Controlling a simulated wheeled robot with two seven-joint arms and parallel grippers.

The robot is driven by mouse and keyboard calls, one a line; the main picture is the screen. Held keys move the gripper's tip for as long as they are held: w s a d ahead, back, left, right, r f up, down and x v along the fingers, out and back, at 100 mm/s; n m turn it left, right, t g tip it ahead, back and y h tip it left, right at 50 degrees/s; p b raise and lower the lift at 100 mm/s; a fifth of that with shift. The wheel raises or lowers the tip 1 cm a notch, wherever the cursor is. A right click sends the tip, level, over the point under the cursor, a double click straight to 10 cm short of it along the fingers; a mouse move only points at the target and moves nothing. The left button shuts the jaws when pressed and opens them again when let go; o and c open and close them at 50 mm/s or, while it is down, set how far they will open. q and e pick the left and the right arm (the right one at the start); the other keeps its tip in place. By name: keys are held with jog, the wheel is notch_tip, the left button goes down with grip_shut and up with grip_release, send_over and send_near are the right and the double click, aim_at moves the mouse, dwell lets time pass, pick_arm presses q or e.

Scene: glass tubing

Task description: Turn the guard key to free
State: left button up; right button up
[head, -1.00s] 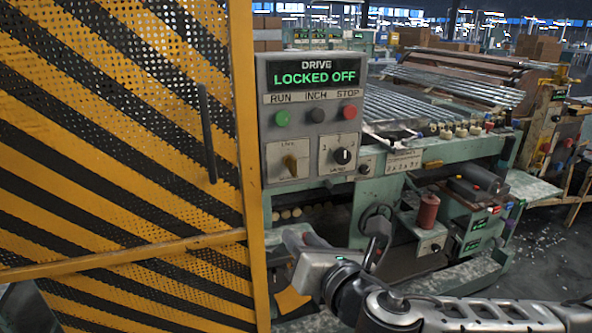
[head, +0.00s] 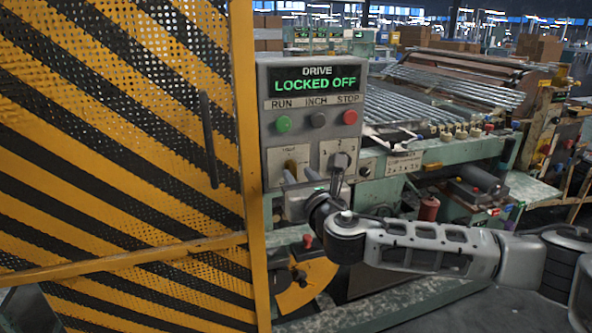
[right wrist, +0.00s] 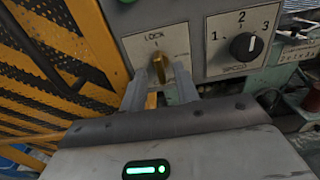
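The brass guard key (right wrist: 160,68) stands about upright on a pale plate marked "LOCK" on the grey drive panel (head: 264,100). In the head view the key (head: 291,165) shows just above my fingers. My right gripper (right wrist: 160,86) is open, with one finger on each side of the key's lower end in the picture. I cannot tell whether either finger touches it. In the head view my right gripper (head: 301,177) is in front of the panel's lower part. The display (head: 315,80) reads "LOCKED OFF". My left gripper is not in view.
A black selector knob (right wrist: 244,46) marked 1, 2, 3 is close right of the key. Green, dark and red buttons (head: 350,117) sit above. A yellow-black mesh guard (head: 120,130) with a dark handle (head: 208,140) fills the left. Rollers and tubing lie behind right.

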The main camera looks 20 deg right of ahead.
aim_at(292, 169)
jog(key=shift+w, duration=1.35)
grip_shut()
